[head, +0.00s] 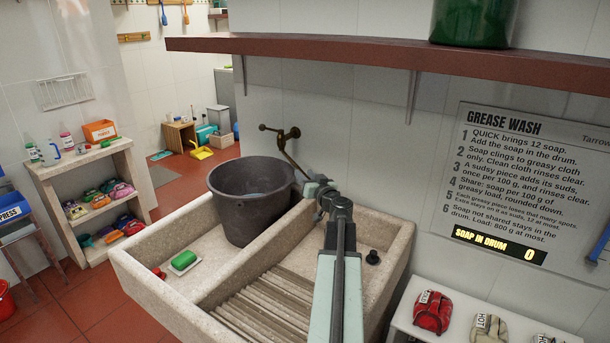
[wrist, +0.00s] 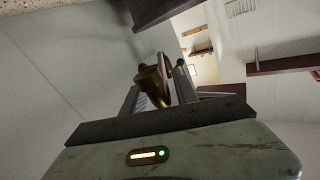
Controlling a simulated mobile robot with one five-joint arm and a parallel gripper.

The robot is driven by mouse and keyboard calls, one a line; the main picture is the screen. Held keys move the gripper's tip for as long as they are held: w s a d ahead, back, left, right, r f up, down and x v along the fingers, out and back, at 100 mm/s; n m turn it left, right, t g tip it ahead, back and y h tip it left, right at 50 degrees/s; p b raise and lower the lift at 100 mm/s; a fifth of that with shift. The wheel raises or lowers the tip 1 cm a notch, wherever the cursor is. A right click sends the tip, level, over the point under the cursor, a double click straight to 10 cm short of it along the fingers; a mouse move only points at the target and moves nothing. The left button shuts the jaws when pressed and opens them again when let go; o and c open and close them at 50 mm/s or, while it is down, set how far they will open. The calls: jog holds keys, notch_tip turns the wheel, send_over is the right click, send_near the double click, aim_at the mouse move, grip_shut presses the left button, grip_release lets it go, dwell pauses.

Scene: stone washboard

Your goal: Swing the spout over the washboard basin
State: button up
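In the head view the brass tap (head: 290,132) is on the wall behind the stone sink. Its thin spout (head: 293,161) slants down and right, between the dark tub and my gripper. The washboard basin (head: 378,228) is the right compartment, with a ridged stone slope (head: 262,308) at its front. My gripper (head: 309,186) reaches over it to the spout's lower end. In the wrist view, the brass spout end (wrist: 152,88) lies between my two fingers (wrist: 161,72). The fingers stand apart, and I see no clear grip on it.
A dark tub (head: 240,205) stands in the left compartment, with green soap (head: 184,261) in front. A stone divider (head: 250,262) separates the compartments. A black plug (head: 373,257) is at the right. A red-brown shelf (head: 390,62) hangs above.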

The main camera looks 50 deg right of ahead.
jog(key=v, duration=0.6)
jog(key=shift+s, duration=0.3)
jog(key=shift+a, duration=0.1)
